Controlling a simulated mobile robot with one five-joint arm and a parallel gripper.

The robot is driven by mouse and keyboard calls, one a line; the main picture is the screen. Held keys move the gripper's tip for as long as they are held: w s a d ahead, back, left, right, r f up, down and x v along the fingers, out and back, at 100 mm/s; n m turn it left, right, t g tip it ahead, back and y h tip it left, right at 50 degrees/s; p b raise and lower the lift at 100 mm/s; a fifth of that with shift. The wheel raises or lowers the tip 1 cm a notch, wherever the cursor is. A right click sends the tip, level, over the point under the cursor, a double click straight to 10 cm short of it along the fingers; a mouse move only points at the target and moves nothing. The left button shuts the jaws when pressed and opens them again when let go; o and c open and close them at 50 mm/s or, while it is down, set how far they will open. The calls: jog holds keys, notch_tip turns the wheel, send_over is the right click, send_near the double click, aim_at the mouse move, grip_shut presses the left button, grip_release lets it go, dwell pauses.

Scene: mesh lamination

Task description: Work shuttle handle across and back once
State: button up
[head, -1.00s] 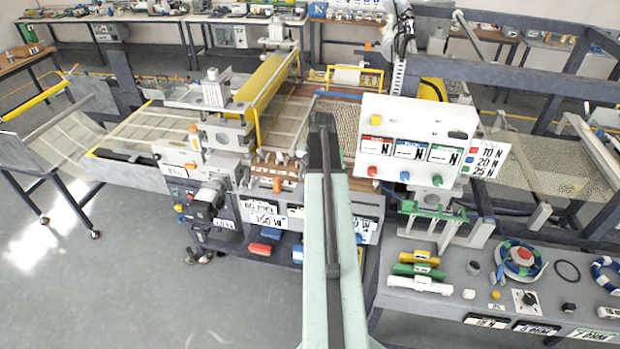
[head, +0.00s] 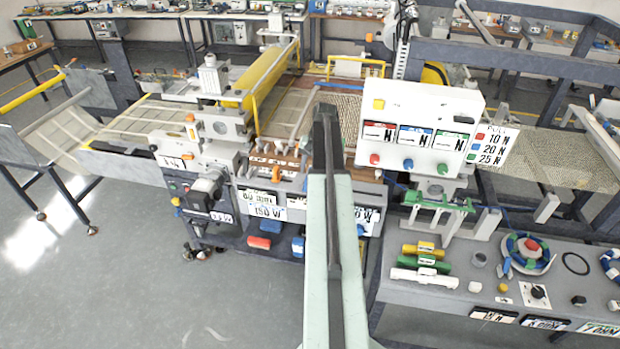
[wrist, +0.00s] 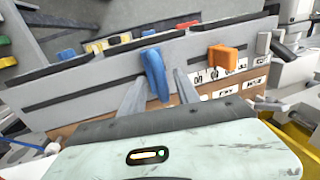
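In the wrist view, a blue upright handle (wrist: 155,74) stands at a slotted grey rail (wrist: 85,81). An orange block-shaped handle (wrist: 222,58) sits further right along the machine front. Neither can be read as the shuttle handle by any label. My gripper (wrist: 162,82) has its two fingers apart, with the blue handle between them. The blue handle is close to the left finger, with a gap to the right finger; contact cannot be told. In the head view, my arm hides the gripper. The orange handle (head: 276,174) shows left of my arm.
A white control panel (head: 420,125) with coloured buttons stands right of my arm. A grey bench (head: 450,291) at right holds coloured bars and rings. A yellow roller (head: 268,75) spans the machine behind. Grey floor (head: 150,280) is clear at front left.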

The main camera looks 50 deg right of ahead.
grip_shut()
dwell(1.4)
